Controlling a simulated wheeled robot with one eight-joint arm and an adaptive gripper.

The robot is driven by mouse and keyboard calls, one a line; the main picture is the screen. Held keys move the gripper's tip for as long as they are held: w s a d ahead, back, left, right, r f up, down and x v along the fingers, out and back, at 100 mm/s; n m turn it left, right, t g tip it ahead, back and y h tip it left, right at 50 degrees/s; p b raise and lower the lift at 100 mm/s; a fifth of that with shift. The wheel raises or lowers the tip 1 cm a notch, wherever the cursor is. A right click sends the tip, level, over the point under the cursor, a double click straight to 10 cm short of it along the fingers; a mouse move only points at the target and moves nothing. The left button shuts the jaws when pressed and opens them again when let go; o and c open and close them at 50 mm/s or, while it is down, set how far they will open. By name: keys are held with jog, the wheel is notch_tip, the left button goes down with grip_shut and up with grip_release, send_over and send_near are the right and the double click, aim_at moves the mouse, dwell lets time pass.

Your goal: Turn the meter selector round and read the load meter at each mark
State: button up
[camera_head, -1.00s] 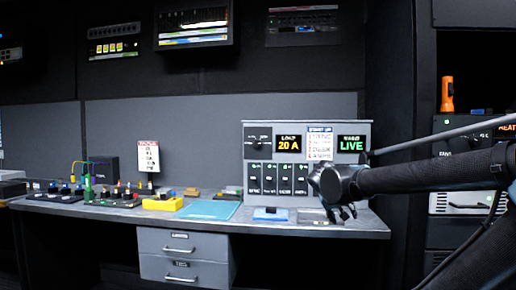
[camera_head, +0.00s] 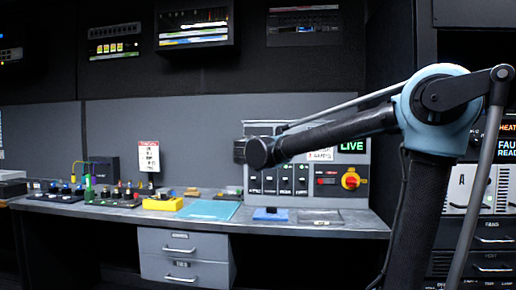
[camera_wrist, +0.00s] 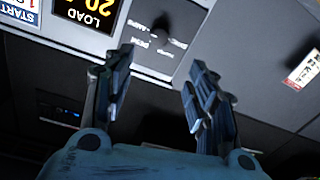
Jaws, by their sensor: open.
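The meter selector (camera_wrist: 163,27) is a small black knob with printed marks beside it on the grey panel (camera_head: 325,201). It shows in the wrist view, just beyond the fingertips. My gripper (camera_wrist: 160,58) is open and empty. Its fingers point at the panel, one to each side of the selector's line, apart from it. The load meter (camera_wrist: 92,12) shows in orange digits beside the selector; its frame edge cuts off the reading, and "20" is partly visible. In the head view my arm hides the selector and the load meter.
A green LIVE display (camera_head: 351,146) and a red and yellow rotary switch (camera_head: 351,178) sit on the panel's right side. A blue mat (camera_head: 208,210) and a yellow block (camera_head: 163,204) lie on the desk.

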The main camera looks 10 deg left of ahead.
jog(key=w, duration=1.6)
jog(key=shift+w+a, duration=0.25)
jog(key=shift+a, duration=0.05)
jog(key=c, duration=1)
